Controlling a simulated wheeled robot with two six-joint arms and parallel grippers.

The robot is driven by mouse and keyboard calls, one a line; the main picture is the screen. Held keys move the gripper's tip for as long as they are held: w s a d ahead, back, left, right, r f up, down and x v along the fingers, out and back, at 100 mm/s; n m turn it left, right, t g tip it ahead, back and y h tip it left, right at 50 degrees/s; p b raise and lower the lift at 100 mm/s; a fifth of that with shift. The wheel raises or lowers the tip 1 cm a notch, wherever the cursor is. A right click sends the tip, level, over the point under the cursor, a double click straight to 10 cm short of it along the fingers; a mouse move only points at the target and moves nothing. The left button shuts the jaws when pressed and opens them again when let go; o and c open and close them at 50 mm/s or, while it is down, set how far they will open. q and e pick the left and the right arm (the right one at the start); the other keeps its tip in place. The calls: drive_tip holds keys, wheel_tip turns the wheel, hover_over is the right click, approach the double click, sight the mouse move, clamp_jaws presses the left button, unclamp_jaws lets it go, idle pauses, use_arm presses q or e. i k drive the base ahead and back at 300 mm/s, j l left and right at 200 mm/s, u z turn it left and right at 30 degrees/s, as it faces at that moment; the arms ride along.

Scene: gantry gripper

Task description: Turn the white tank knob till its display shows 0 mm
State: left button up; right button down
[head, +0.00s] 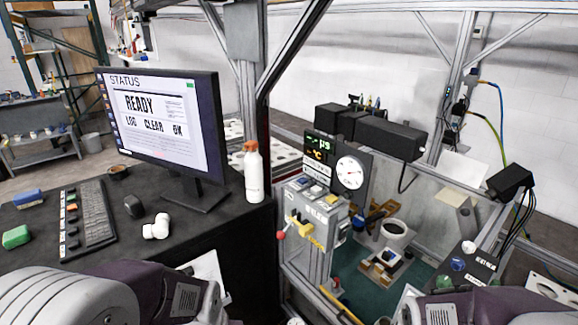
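A small white round knob (468,247) sits on a dark sloped panel (482,259) at the right, above a blue knob (457,264). The panel's lettering is too small to read, and I cannot make out a mm reading there. A display box (320,147) at centre shows green and orange characters, with °C on the lower line; no clear mm value shows. Purple and grey links of both my arms show along the bottom edge, left and right. Neither gripper's fingers are in view, so both are apart from the white knob in this picture.
A round white gauge (350,172) stands beside the display. Below it is a grey control box (312,225) with a yellow handle and red knob. An aluminium frame surrounds a green work surface (352,284). A monitor (160,125), keyboard and white bottle (253,176) occupy the dark desk.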

sight(468, 247)
drive_tip(key=z, duration=1.3)
